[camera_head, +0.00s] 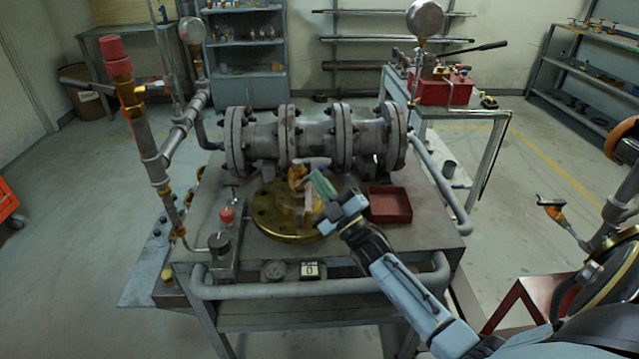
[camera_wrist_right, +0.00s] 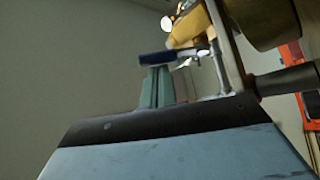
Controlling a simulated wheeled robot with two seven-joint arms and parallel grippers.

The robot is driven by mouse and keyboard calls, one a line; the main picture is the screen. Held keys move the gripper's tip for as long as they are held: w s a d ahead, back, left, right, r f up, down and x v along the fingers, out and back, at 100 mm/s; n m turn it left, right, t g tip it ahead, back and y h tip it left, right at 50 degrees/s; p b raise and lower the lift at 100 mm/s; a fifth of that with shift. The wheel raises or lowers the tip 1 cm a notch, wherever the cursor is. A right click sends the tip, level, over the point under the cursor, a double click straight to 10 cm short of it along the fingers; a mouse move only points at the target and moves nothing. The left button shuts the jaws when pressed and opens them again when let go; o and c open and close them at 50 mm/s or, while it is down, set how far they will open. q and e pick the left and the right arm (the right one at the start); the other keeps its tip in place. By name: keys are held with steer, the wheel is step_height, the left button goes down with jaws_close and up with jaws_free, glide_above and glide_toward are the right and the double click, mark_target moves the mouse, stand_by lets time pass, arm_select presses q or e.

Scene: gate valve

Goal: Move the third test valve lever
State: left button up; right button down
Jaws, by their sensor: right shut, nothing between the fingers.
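My right gripper (camera_head: 316,186) is shut and empty above the brass flange (camera_head: 270,215) on the bench, with its green fingers up against or close to a small brass valve (camera_head: 297,173). In the right wrist view the gripper's green fingers (camera_wrist_right: 158,86) stand just under a blue lever (camera_wrist_right: 168,55) on a brass body (camera_wrist_right: 187,28). I cannot tell whether they touch. Which lever counts as the third is not clear from these frames. My left gripper is not in view.
A grey flanged pipe (camera_head: 315,139) lies across the bench behind the gripper. An empty red tray (camera_head: 390,205) sits to its right. A red-capped pipe (camera_head: 133,105) rises at the left, and a red knob (camera_head: 226,215) stands left of the brass flange. A red toolbox (camera_head: 441,91) is behind right.

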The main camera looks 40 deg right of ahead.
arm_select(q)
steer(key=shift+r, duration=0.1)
arm_select(e)
steer(key=shift+a, duration=0.1)
